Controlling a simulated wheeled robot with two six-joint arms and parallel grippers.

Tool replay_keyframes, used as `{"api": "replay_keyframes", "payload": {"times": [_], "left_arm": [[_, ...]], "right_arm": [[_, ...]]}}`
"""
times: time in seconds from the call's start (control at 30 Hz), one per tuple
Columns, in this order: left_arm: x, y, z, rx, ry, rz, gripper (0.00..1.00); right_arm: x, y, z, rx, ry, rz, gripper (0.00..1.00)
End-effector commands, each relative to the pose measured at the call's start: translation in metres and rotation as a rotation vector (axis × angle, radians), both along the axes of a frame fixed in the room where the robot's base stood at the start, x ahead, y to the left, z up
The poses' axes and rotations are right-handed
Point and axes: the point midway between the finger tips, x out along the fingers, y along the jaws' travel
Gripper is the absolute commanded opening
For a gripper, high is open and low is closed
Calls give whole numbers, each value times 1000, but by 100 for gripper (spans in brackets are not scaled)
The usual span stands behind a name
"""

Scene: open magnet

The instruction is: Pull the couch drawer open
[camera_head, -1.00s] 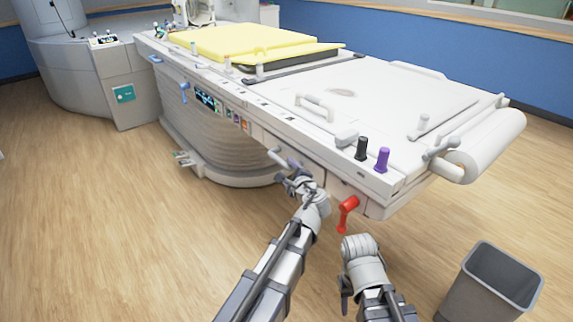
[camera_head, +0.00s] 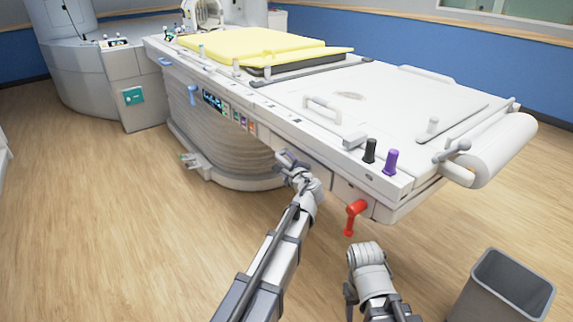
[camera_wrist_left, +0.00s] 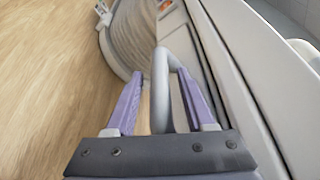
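The couch (camera_head: 385,95) is a long white table with a drawer front along its near side. My left gripper (camera_head: 287,160) is at that side, below the top edge. In the left wrist view its two purple fingers (camera_wrist_left: 160,105) are open, one on each side of the grey bar of the drawer handle (camera_wrist_left: 160,88). Narrow gaps show between bar and fingers. In the head view the gripper hides the handle. The drawer front (camera_wrist_left: 212,65) appears flush with the couch side. My right gripper (camera_head: 366,255) is low in front of the couch, away from it; its fingers are not clear.
A red lever (camera_head: 354,214) hangs below the couch to the right of my left gripper. A grey bin (camera_head: 505,290) stands at lower right. Black (camera_head: 370,150) and purple (camera_head: 390,161) knobs stand on the couch edge. Wooden floor at left is clear.

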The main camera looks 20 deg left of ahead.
Motion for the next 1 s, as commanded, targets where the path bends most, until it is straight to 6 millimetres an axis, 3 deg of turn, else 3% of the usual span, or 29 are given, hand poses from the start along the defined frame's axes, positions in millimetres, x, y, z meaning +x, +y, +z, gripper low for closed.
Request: {"api": "replay_keyframes", "payload": {"times": [0.03,0.47,1.0], "left_arm": [[0,0,0,0,0,0,47],[0,0,0,0,0,0,0],[0,0,0,0,1,1,0]], "right_arm": [[0,0,0,0,0,0,50],[0,0,0,0,0,0,50],[0,0,0,0,0,0,50]]}}
